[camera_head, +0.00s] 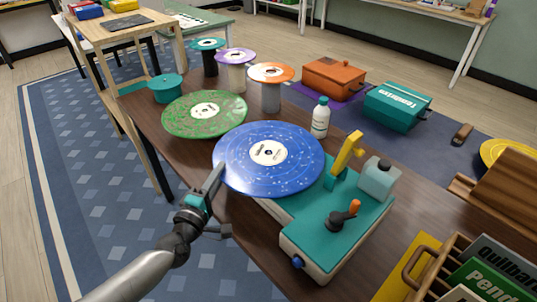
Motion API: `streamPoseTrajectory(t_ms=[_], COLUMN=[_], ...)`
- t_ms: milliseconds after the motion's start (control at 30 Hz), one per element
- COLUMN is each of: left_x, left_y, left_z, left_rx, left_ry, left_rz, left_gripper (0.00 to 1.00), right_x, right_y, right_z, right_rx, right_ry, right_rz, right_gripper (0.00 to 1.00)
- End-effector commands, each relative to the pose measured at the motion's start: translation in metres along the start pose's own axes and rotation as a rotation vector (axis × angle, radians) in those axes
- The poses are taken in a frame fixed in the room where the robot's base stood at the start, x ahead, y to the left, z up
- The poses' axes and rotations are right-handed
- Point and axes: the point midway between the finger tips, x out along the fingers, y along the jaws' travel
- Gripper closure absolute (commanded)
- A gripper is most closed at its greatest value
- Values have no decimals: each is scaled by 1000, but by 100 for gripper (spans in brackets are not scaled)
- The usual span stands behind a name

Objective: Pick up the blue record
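The blue record (290,157) is a large speckled disc with a cream label. It lies nearly flat over the back left part of a teal and cream record machine (305,219), and its left part reaches out past the machine. My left gripper (217,176) is at the record's near left edge, with its fingertips at or very near the rim. The fingers overlap in this view, so I cannot tell whether they are open or shut on the rim. The record hides whatever supports it. My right gripper is not in view.
A green record (190,113) lies behind left on the brown table. Behind it are stands with small discs, including an orange one (271,73), and a teal pot (167,88). A white bottle (321,118) stands close behind the blue record. A wooden sleeve crate (440,273) is at front right.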

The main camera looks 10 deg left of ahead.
Motion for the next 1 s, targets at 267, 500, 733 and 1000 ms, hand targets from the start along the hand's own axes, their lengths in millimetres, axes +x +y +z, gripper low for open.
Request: streamPoseTrajectory(t_ms=[267, 500, 733, 1000], left_x=[19, 48, 56, 55], left_y=[0, -2, -2, -1], left_z=[1, 2, 2, 2], left_rx=[1, 1, 1, 1], left_ry=[0, 0, -1, -1], left_rz=[3, 1, -2, -1], left_gripper=[76, 76, 76, 90], right_x=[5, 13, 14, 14], right_y=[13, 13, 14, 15], right_z=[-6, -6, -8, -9], right_rx=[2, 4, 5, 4], right_ry=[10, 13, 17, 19], right_rz=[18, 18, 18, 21], right_gripper=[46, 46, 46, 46])
